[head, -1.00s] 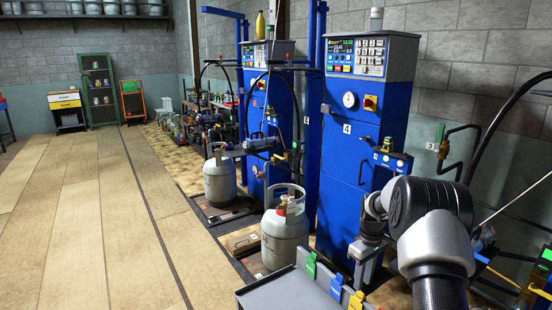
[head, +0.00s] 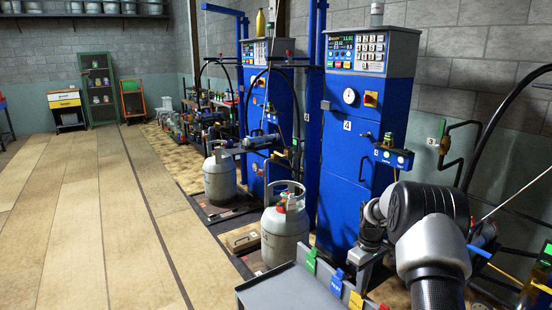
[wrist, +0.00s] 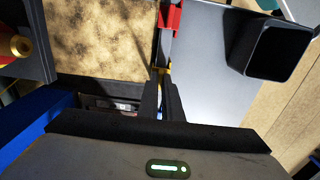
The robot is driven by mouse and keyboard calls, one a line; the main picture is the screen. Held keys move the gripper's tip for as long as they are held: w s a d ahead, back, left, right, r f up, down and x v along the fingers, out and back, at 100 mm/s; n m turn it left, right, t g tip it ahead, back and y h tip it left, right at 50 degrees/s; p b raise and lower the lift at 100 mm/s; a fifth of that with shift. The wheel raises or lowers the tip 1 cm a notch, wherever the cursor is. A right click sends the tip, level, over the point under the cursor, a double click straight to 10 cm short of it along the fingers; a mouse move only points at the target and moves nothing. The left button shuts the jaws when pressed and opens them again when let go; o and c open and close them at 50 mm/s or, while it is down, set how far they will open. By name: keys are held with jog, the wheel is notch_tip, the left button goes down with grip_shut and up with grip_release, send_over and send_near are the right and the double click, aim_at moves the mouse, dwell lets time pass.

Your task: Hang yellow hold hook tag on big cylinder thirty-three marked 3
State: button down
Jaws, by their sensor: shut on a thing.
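The yellow tag (head: 355,300) is beside the blue tag (head: 337,282) and green tag (head: 310,260) on the edge of a grey tray in the head view. My gripper (wrist: 163,92) points down at the tray edge in the wrist view. Its black fingers are shut on a thin yellow piece, taken to be the yellow tag; only a sliver shows. A large grey cylinder (head: 285,238) stands on the floor behind the tray. Another grey cylinder (head: 219,178) stands farther back. I cannot read a 3 on either cylinder.
The grey tray (head: 285,288) is in front, with a dark open box (wrist: 280,48) on it. Blue filling cabinets (head: 350,170) and a black hose (head: 500,105) stand close by. The wooden floor (head: 90,220) at left is clear.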

jog(key=shift+r, duration=0.15)
jog(key=shift+r+p, duration=1.25)
jog(key=shift+r, duration=0.6)
